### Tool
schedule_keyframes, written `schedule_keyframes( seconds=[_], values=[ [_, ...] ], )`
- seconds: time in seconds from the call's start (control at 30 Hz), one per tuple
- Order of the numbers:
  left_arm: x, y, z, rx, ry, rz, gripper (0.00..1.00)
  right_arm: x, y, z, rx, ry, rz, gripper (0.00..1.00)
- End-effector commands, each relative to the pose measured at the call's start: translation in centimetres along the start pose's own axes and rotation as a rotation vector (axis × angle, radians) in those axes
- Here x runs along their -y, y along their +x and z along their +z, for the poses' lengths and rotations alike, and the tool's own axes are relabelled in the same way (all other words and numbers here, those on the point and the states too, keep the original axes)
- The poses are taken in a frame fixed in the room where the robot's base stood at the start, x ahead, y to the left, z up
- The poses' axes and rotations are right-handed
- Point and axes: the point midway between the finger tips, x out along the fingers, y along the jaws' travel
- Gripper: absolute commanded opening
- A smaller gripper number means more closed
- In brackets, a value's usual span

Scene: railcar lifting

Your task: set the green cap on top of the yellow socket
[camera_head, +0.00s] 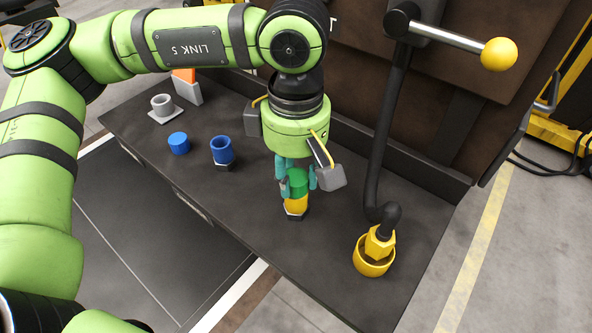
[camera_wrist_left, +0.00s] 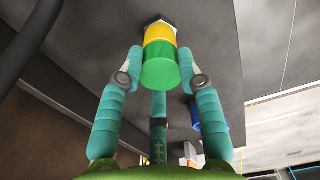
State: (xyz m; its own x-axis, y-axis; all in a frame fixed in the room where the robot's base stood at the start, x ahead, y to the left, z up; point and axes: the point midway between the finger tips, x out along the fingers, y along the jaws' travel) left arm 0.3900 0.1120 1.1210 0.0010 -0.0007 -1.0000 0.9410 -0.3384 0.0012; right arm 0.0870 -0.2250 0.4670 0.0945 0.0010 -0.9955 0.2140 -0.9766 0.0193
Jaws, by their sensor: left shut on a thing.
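The green cap (camera_head: 298,183) is between the teal fingers of my left gripper (camera_head: 297,181), which is shut on it. The yellow socket (camera_head: 296,205) stands upright on a dark foot on the bench, directly below the cap. In the left wrist view the green cap (camera_wrist_left: 160,72) lines up with the yellow socket (camera_wrist_left: 159,35), and no gap shows between them. Whether the cap rests fully on the socket, I cannot tell. The left gripper's fingers (camera_wrist_left: 160,88) stand around the cap's sides. My right gripper is not in view.
A blue socket (camera_head: 221,151) and a loose blue cap (camera_head: 179,143) stand to the left. A grey socket (camera_head: 162,105) is farther back. The bench front (camera_head: 300,270) is clear.

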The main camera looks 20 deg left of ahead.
Motion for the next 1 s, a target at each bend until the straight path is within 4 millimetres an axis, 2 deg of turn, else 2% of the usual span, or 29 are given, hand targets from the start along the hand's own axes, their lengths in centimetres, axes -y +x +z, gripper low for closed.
schedule_keyframes(
  seconds=[0.23,0.27,0.3,0.6,0.73,0.83,0.9,1.0],
  values=[
    [0.0,0.7,0.0,0.000,0.000,-0.001,0.18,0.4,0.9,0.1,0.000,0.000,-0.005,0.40],
    [0.0,0.5,0.0,0.000,0.000,0.000,0.48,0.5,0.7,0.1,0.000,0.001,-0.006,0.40],
    [0.0,0.5,0.0,0.000,0.000,-0.001,0.59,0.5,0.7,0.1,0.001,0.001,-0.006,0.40],
    [0.0,0.4,0.0,0.000,0.000,0.000,0.59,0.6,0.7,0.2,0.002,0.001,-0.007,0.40],
    [0.0,-0.1,0.0,0.000,0.000,0.000,0.59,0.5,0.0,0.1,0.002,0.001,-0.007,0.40],
    [0.0,-1.1,0.0,0.000,0.000,0.001,0.59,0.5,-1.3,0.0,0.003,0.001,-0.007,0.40],
    [-0.2,-1.7,0.0,0.000,-0.002,0.005,0.59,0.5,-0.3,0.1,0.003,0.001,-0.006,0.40],
    [-0.1,-4.1,0.1,0.001,-0.002,0.006,0.59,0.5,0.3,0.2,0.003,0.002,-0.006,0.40]
  ],
)
